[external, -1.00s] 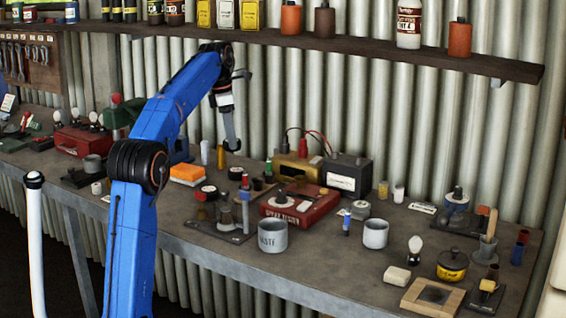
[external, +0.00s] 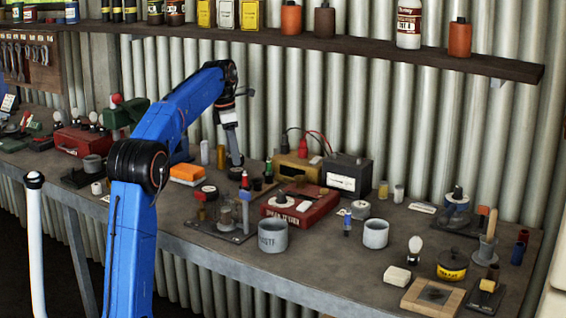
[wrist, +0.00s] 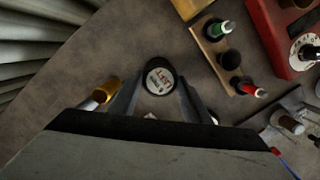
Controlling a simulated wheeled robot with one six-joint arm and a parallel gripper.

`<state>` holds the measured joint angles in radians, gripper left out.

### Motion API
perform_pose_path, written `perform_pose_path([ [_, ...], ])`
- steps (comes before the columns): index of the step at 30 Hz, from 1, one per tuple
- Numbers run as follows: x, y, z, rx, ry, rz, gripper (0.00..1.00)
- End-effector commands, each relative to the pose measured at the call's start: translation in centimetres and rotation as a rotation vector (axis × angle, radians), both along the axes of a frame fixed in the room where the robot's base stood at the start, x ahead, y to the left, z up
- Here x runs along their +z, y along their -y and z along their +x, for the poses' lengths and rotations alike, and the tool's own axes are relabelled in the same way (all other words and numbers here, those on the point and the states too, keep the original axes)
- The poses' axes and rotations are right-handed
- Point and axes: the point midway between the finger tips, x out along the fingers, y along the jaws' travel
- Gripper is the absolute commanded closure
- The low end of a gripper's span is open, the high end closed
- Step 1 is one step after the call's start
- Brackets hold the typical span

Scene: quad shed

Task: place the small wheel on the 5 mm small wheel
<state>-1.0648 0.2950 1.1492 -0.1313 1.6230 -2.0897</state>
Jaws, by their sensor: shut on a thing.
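In the external view my gripper (external: 237,161) hangs low over the back of the bench, behind the red box, and the held piece is hard to make out there. I cannot tell which thing is the 5 mm small wheel.
A gold-capped cylinder (wrist: 105,90) stands close left of my gripper. The corrugated wall (wrist: 35,50) is close behind.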

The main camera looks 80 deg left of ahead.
Motion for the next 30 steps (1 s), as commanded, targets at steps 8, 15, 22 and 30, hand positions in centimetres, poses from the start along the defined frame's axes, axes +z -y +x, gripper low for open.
perform_pose_path([
  [8,-1.4,-0.3,0.3,0.000,0.000,0.000,0.79],
  [15,-1.7,-0.3,0.3,0.000,-0.001,-0.001,0.54],
  [22,-1.7,-0.3,0.3,0.000,-0.001,-0.001,0.38],
  [30,-0.7,-0.3,0.2,0.000,0.001,0.001,0.38],
])
